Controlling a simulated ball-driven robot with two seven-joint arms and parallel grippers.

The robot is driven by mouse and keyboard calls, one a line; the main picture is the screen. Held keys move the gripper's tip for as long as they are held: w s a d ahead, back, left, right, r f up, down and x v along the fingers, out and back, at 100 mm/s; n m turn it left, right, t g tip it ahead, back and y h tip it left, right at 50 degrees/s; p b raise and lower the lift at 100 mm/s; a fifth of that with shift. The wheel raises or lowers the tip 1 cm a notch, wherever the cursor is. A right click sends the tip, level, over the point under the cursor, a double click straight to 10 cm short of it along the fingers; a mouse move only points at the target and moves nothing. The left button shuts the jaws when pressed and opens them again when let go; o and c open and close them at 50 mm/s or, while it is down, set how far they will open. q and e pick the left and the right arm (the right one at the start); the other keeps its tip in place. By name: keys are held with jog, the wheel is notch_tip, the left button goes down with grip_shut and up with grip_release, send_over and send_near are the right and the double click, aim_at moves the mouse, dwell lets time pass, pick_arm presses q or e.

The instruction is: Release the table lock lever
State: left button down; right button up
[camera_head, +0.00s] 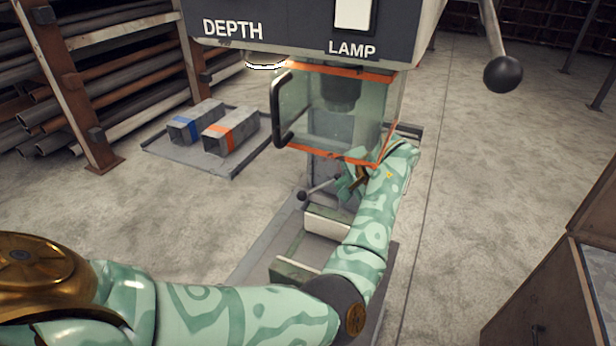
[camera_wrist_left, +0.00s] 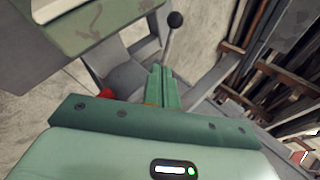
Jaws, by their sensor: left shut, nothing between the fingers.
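The table lock lever is a thin rod with a black ball end (camera_head: 303,196), sticking out to the left of the drill press column below the guard. In the left wrist view the lever's ball (camera_wrist_left: 175,20) and rod show beyond my fingertips. My left gripper (camera_head: 346,188) is at the column, to the right of the ball and close to the rod. Its green fingers (camera_wrist_left: 161,78) are shut together with nothing between them. I cannot tell whether the fingertips touch the rod. My right gripper is in neither view.
A clear guard (camera_head: 330,112) with orange edges hangs just above the gripper. The machine head (camera_head: 290,30) is above it. A feed handle ball (camera_head: 503,74) juts out at right. The drill table (camera_head: 328,222) lies below. Two blocks sit on a floor plate (camera_head: 205,162) at left.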

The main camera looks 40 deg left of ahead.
aim_at(319, 188)
pick_arm(q)
jog(key=shift+w+a, duration=0.1)
jog(key=shift+a, duration=0.35)
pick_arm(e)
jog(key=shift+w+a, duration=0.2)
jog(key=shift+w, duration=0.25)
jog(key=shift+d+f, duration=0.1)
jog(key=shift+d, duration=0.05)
